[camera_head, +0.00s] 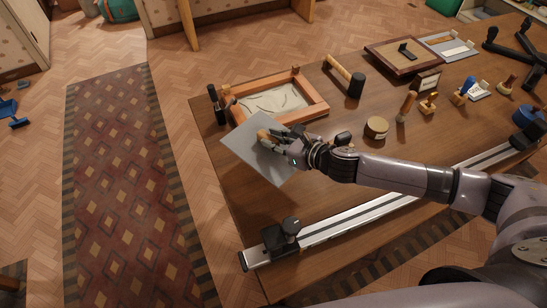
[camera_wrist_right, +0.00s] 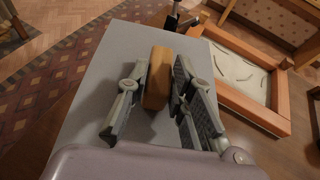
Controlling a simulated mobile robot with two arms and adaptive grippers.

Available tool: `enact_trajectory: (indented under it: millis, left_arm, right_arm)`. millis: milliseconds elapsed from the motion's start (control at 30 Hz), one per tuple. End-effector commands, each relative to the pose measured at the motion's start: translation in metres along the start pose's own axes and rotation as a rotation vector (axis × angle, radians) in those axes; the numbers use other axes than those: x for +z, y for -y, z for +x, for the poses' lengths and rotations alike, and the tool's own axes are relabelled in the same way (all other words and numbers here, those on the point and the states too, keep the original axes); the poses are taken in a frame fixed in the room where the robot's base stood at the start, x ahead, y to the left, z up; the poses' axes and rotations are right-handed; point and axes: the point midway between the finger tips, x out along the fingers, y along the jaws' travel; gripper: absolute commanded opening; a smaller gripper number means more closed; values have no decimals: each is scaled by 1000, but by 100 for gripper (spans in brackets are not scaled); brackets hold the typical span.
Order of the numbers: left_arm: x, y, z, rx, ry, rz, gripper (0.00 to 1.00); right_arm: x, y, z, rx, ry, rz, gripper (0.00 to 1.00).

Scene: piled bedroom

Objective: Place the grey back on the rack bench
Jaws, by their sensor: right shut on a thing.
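The grey back (camera_head: 235,142) is a flat grey panel with a wooden block (camera_wrist_right: 157,75) on its upper face. My right gripper (camera_head: 275,140) is shut on that block, and its fingers lie on either side of it in the wrist view. The panel is at the left part of the wooden table (camera_head: 330,165), partly beyond its left edge. I cannot tell whether it touches the table. It also shows in the wrist view (camera_wrist_right: 110,70). I cannot pick out a rack bench with certainty. My left gripper is not in view.
An orange wooden frame (camera_head: 316,112) with a pale inside lies just behind the panel. A metal rail with a black clamp (camera_head: 284,236) runs along the front. A mallet (camera_head: 355,84), a round tin (camera_head: 376,127) and stamps stand to the right. A patterned rug (camera_head: 125,190) lies left.

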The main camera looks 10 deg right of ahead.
Motion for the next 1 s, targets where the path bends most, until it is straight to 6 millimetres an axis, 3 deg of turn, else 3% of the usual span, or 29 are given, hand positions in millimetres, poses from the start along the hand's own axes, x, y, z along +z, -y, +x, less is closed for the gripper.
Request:
enact_trajectory:
  millis: [100, 300, 600, 1000]
  left_arm:
    - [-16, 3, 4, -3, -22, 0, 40]
    - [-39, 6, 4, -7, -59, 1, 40]
    - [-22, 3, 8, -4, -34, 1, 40]
    - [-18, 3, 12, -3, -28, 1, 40]
  right_arm:
    - [-24, -1, 10, 0, -1, 5, 0]
    - [-39, 0, 18, 0, 2, 1, 0]
    - [-73, 0, 31, 0, 2, 0, 0]
    - [-77, 0, 33, 0, 2, -1, 0]
